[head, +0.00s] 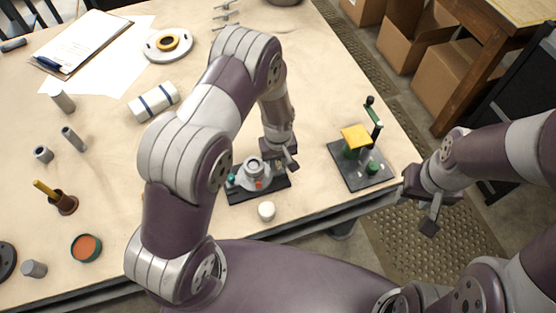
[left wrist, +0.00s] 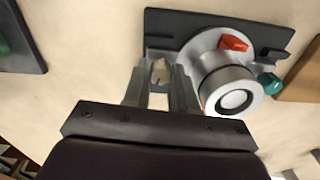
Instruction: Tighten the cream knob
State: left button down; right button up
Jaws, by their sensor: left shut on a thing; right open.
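The split casing (head: 254,170) is a silver-grey round body with a red part on a dark base plate (head: 270,190), near the table's front edge. In the left wrist view the casing (left wrist: 228,85) shows its red tab (left wrist: 234,43) and a teal knob (left wrist: 270,82). My left gripper (head: 290,160) is at the casing's right side in the head view. Its fingers (left wrist: 161,85) are shut on a small cream piece (left wrist: 160,70), apparently the cream knob, mostly hidden between them. My right gripper (head: 432,218) is open and empty, off the table's right edge.
A loose white cylinder (head: 266,211) stands in front of the base plate. A second dark plate (head: 362,178) with a yellow block and green parts stands to the right.

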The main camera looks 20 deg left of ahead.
pick_arm(q)
jog(key=m, duration=0.4)
jog(key=shift+w+r+m, duration=0.1)
jog(key=shift+m, duration=0.2)
jog(key=m, duration=0.3)
jog(key=shift+m+b, duration=0.4)
jog(key=m, duration=1.2)
jog(key=shift+m+b, duration=0.3)
jog(key=shift+b, duration=0.05)
jog(key=m, duration=0.3)
jog(key=shift+m, duration=0.3)
jog(key=m, duration=0.4)
jog(key=shift+r, duration=0.1)
jog(key=shift+m, duration=1.8)
jog(key=shift+w, duration=0.1)
